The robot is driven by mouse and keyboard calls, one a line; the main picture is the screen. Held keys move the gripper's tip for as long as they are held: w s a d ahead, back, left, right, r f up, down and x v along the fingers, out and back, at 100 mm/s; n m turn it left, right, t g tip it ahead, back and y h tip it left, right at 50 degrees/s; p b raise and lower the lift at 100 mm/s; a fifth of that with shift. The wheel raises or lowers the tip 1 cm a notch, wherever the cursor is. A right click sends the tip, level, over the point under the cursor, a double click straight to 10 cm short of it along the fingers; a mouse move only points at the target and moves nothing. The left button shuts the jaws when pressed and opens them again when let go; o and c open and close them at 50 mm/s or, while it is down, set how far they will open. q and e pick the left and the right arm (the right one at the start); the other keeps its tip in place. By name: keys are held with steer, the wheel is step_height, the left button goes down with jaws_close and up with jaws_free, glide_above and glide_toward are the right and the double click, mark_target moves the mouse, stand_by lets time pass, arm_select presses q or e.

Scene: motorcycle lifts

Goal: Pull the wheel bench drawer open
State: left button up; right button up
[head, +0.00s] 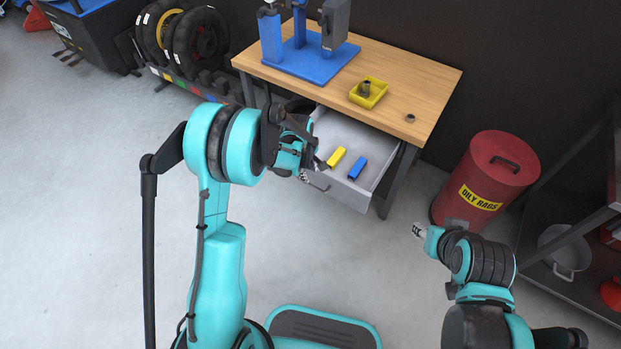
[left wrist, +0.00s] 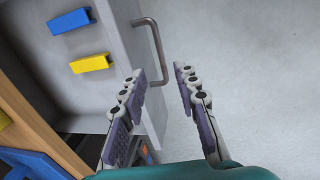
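The wheel bench drawer (head: 345,192) is pulled out from under the wooden bench top (head: 425,85), its inside showing. A yellow block (head: 336,157) and a blue block (head: 357,168) lie in it. My left gripper (head: 308,176) is at the drawer's front left part. In the left wrist view its two fingers (left wrist: 158,82) are spread apart with nothing gripped. The grey bar handle (left wrist: 154,48) on the drawer front (left wrist: 130,45) appears just beyond the fingertips, its near end in line with the gap. My right gripper (head: 418,231) is right of the drawer, away from it; its fingers are too small to read.
A yellow bin (head: 368,92) and a blue stand (head: 310,60) are on the bench. A red oily rags can (head: 485,185) stands right of the bench, near my right arm. Tyres (head: 195,45) stand at the back left. The floor in front of the drawer is clear.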

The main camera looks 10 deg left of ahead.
arm_select(q)
steer(key=shift+s+a+r, duration=0.1)
steer(key=shift+s+r, duration=0.05)
steer(key=shift+r, duration=0.65)
steer(key=shift+s+a+r, duration=0.1)
steer(key=shift+s+r, duration=0.05)
steer(key=shift+r, duration=0.6)
steer(key=s+r+m+t, duration=0.1)
steer(key=s+r+m, duration=0.3)
steer(key=r, duration=0.5)
steer(key=s+a+r+m+t, duration=0.1)
steer(key=s+r+m, duration=0.3)
steer(key=s, duration=0.6)
steer(key=s+a+r+m+t, duration=0.1)
steer(key=s+r+m+t, duration=0.2)
steer(key=s, duration=0.7)
step_height(320, 180, up, 2)
steer(key=m, duration=0.2)
steer(key=shift+s+r+m+y, duration=0.15)
steer(key=shift+m+y, duration=0.25)
